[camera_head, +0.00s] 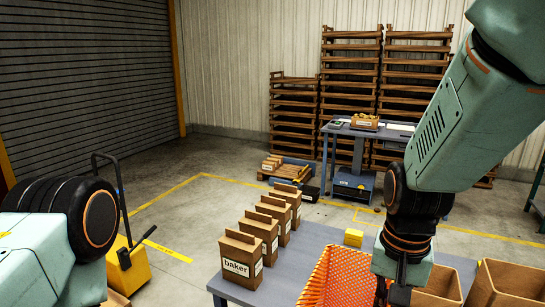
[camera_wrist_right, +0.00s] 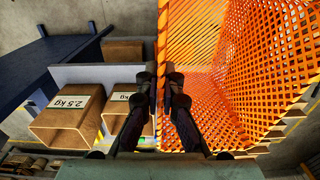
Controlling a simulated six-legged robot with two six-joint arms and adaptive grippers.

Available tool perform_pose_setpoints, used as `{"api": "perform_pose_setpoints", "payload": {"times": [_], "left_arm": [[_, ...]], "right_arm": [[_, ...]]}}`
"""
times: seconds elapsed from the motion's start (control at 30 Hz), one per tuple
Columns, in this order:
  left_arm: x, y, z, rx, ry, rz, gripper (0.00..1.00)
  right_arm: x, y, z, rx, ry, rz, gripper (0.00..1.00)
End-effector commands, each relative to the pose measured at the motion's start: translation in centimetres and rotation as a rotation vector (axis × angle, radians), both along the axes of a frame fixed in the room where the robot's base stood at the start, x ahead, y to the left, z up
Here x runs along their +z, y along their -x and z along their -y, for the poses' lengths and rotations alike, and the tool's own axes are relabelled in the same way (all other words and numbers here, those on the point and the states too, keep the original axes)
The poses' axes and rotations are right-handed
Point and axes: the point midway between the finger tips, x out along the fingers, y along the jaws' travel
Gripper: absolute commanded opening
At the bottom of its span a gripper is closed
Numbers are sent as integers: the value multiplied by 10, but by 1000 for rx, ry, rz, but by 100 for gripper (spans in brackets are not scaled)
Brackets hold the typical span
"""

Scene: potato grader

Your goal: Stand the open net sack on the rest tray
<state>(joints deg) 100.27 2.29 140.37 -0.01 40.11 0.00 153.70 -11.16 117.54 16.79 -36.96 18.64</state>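The open orange net sack (camera_head: 338,276) is at the front of the grey table in the head view, with its mesh wall slanting. In the right wrist view the sack (camera_wrist_right: 235,75) fills the right half, and I look into its open mesh interior. My right gripper (camera_wrist_right: 160,90) has its fingers close together on either side of the sack's near edge, with the mesh between them. In the head view the right fingertips are mostly hidden at the bottom edge. My left arm shows at the left, but its gripper is out of frame. I cannot make out the rest tray.
Several brown baker bags (camera_head: 241,258) stand in a row on the grey table (camera_head: 310,236). A yellow block (camera_head: 353,237) lies behind the sack. Open brown boxes (camera_head: 507,283) stand to the right; a box labelled 2.5 kg (camera_wrist_right: 68,124) shows in the wrist view.

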Motion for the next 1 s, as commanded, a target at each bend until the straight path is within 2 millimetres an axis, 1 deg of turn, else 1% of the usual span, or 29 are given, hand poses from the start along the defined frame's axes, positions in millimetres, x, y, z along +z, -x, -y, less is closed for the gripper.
{"api": "perform_pose_setpoints", "payload": {"times": [0.03,0.3,0.5,0.63,1.0], "left_arm": [[-17,0,0,0,0,0,35],[-60,0,0,0,0,0,35],[-92,0,0,0,0,0,35],[-112,0,0,0,0,0,35],[-168,0,0,0,0,0,35]], "right_arm": [[-18,-2,0,53,0,1,0],[-67,-7,-2,310,0,1,0],[-103,-10,-3,426,-1,1,0],[-127,-11,-4,469,-1,1,0],[-194,-10,-5,476,0,0,0]]}}
